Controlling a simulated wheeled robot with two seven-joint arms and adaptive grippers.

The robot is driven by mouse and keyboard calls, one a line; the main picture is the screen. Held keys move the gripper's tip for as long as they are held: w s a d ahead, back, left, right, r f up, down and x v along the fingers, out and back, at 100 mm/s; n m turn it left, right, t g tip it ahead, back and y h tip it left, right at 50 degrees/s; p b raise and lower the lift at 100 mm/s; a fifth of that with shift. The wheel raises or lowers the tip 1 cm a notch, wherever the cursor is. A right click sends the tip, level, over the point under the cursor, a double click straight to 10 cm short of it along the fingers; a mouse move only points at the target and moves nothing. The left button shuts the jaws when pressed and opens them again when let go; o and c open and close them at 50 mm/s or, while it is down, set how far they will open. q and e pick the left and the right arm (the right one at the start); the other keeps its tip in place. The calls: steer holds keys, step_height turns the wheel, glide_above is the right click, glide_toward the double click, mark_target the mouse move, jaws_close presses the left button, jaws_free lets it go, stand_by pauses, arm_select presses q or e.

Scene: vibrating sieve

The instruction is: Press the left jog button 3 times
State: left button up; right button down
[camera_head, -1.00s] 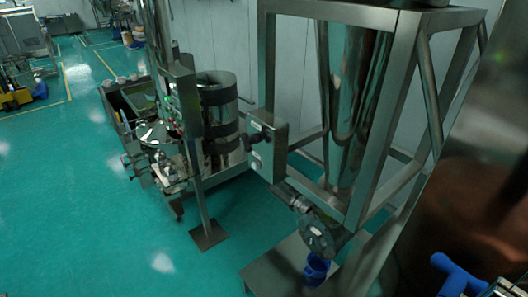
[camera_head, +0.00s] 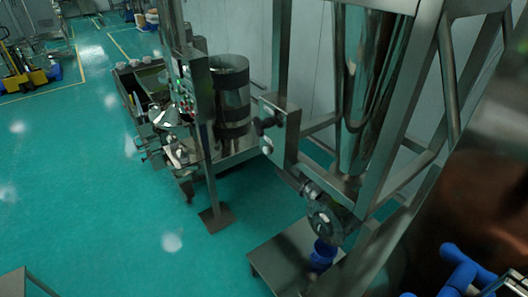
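A control box (camera_head: 188,88) with small green and red spots stands on a slim metal post left of centre. Its buttons are too small to tell apart, so I cannot pick out the left jog button. Neither of my grippers shows in the head view, and nothing is seen touching either box.
The round steel machine (camera_head: 230,95) stands behind the post. A tall frame (camera_head: 425,85) holds a steel cone (camera_head: 365,90). A blue container (camera_head: 322,257) sits below its outlet. Blue rounded pieces (camera_head: 460,270) are at lower right. Green floor (camera_head: 90,190) is clear at left.

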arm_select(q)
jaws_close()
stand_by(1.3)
